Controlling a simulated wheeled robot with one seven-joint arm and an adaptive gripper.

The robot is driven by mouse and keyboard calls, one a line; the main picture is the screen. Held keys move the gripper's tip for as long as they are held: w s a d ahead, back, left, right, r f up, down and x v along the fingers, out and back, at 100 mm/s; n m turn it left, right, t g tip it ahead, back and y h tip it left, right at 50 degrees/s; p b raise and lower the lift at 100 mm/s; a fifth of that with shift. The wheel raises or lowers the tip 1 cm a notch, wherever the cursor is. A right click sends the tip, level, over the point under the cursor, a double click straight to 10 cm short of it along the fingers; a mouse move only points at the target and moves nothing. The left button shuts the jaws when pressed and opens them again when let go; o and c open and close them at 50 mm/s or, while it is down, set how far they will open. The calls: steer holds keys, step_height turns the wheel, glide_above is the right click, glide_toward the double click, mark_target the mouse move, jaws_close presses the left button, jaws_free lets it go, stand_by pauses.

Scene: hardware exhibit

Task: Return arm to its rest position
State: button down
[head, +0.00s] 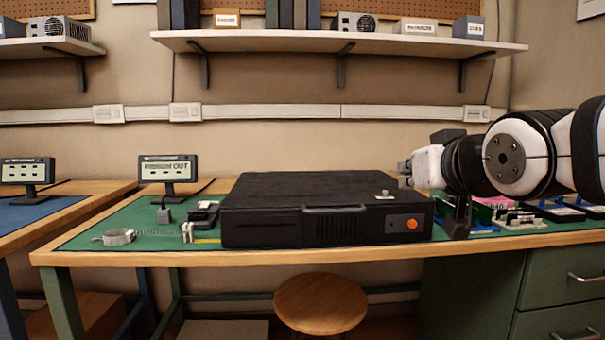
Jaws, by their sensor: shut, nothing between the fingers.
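My white and black arm reaches in from the right edge of the head view, over the right part of the workbench (310,256). My gripper (457,222) is the dark part pointing down below the wrist, just right of the black computer case. It is shut and empty. The black case (300,200) lies flat on the green mat, with an orange button and a handle on its front. A small metal part (384,194) sits on its top at the right. My arm hides some of the bench behind it.
A wrist strap (119,237) with a coiled cord and small parts lie left of the case. A small display (168,170) stands behind them. Green boards and trays (555,211) lie at the right. A stool (320,303) stands below; a shelf (340,42) hangs above.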

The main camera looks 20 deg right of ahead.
steer(key=s+a+f+n+g+y, duration=0.1)
steer(key=s+a+f+g+y, duration=0.15)
steer(key=s+a+f, duration=0.35)
steer(key=s+a+f+g+y, duration=0.1)
steer(key=s+a+f+g, duration=0.2)
steer(key=f, duration=0.4)
steer(key=s+a+f+n+g, duration=0.1)
steer(key=s+a+f+g, duration=0.2)
steer(key=s, duration=0.2)
steer(key=s+a+f+n+g+y, duration=0.1)
steer(key=s+a+f+g, duration=0.2)
steer(key=s, duration=0.3)
steer(key=s+a+f+g, duration=0.2)
steer(key=s+f+g, duration=0.1)
steer(key=s, duration=0.2)
step_height(320, 180, up, 39)
steer(key=t+p, duration=0.4)
steer(key=p, duration=3.3)
steer(key=shift+w+n+t, duration=0.25)
steer(key=shift+n+t, duration=0.05)
steer(key=shift+t, duration=0.05)
